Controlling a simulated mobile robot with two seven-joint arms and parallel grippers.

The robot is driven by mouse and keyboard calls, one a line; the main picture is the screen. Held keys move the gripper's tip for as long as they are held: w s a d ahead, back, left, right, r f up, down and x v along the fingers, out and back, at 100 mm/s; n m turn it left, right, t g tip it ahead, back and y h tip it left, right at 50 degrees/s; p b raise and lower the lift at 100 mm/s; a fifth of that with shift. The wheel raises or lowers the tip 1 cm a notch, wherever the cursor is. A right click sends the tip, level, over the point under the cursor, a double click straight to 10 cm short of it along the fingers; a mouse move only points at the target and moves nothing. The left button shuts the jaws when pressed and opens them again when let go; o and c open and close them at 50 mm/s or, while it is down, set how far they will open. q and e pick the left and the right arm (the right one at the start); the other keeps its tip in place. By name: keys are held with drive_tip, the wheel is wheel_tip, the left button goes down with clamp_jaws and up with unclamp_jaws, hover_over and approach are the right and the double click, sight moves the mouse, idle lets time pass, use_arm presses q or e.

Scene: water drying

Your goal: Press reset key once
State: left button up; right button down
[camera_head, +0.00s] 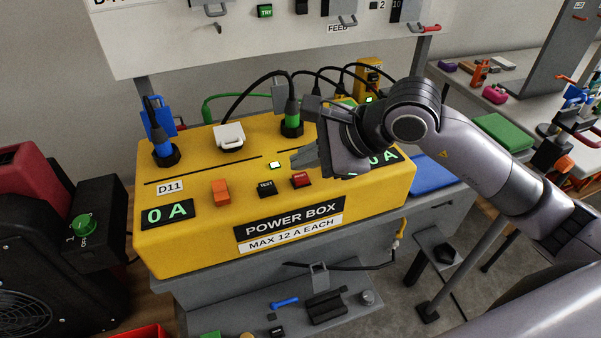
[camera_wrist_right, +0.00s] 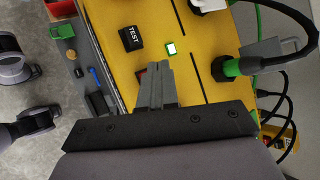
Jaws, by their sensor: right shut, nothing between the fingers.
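The yellow power box (camera_head: 200,255) stands on a grey bench in the head view. A small red key (camera_head: 300,180), likely the reset key, sits on its top to the right of the black TEST key (camera_head: 266,188). My right gripper (camera_head: 298,160) is shut and empty, with its fingertips just above and behind the red key. In the wrist view the shut fingers (camera_wrist_right: 158,68) cover most of the red key (camera_wrist_right: 141,74), beside the TEST key (camera_wrist_right: 131,38). I cannot tell whether they touch it. My left gripper is not in view.
A lit white-green indicator (camera_head: 275,165) lies near the keys. An orange switch (camera_head: 221,192) is further left. A blue plug (camera_head: 163,145), a white cover (camera_head: 229,136) and a green plug (camera_head: 291,120) with black cables stand along the back of the box.

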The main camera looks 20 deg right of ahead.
sight(305, 179)
drive_tip(key=shift+r+p, duration=1.4)
drive_tip(key=shift+r, duration=1.15)
